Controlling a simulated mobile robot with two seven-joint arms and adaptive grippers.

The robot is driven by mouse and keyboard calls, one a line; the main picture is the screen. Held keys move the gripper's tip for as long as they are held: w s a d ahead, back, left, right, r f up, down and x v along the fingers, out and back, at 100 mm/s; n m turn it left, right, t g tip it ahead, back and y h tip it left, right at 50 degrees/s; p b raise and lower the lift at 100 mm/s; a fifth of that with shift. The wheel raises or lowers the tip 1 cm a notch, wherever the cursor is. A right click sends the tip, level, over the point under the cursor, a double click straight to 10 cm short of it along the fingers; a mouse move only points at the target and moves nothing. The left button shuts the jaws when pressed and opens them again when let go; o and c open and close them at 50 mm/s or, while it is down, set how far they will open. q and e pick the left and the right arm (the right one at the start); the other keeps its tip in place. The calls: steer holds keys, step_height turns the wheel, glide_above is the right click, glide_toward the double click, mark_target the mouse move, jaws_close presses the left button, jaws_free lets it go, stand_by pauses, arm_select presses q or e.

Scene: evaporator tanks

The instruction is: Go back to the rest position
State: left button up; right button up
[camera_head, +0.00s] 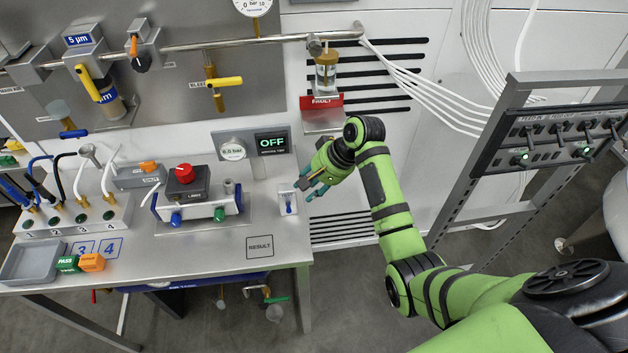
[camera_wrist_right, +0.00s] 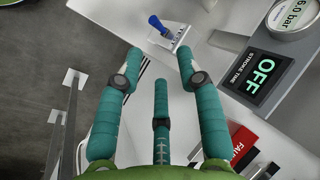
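My right gripper (camera_head: 314,184) is at the end of my green arm, which comes in from the right in the head view. Beyond the fingertips is a small white plate (camera_wrist_right: 173,36) with a blue lever (camera_wrist_right: 158,27); the lever also shows on the bench in the head view (camera_head: 288,204). My left gripper is in neither view.
The steel bench (camera_head: 190,260) holds a valve block with a red knob (camera_head: 184,171), an OFF display (camera_head: 271,142), a grey tray (camera_head: 32,262) and green and orange blocks (camera_head: 92,262). A red FAULT sign (camera_head: 321,102) is above my gripper. A grey rack (camera_head: 480,190) stands right.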

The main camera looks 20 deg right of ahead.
steer(key=shift+v, duration=1.15)
steer(key=shift+f, duration=0.1)
steer(key=s+f+n+h, duration=0.35)
steer(key=s+f, duration=0.45)
steer(key=s, duration=0.5)
steer(key=s+a+r+n+h, duration=0.1)
steer(key=s+n, duration=0.2)
steer(key=s, duration=0.4)
steer(key=s+a+r+n, duration=0.1)
steer(key=s+a+n, duration=0.1)
steer(key=s, duration=0.5)
step_height(320, 180, down, 31)
steer(key=s+g+b, duration=0.1)
steer(key=s+b, duration=0.2)
steer(key=b, duration=0.4)
steer(key=s+d+f+g+b, duration=0.1)
steer(key=s+d+f+b, duration=0.2)
steer(key=s+f, duration=1.2)
step_height(320, 180, down, 3)
steer(key=shift+f+n+g+b, duration=0.2)
steer(key=shift+n+g+b, duration=0.15)
steer(key=shift+b, duration=0.6)
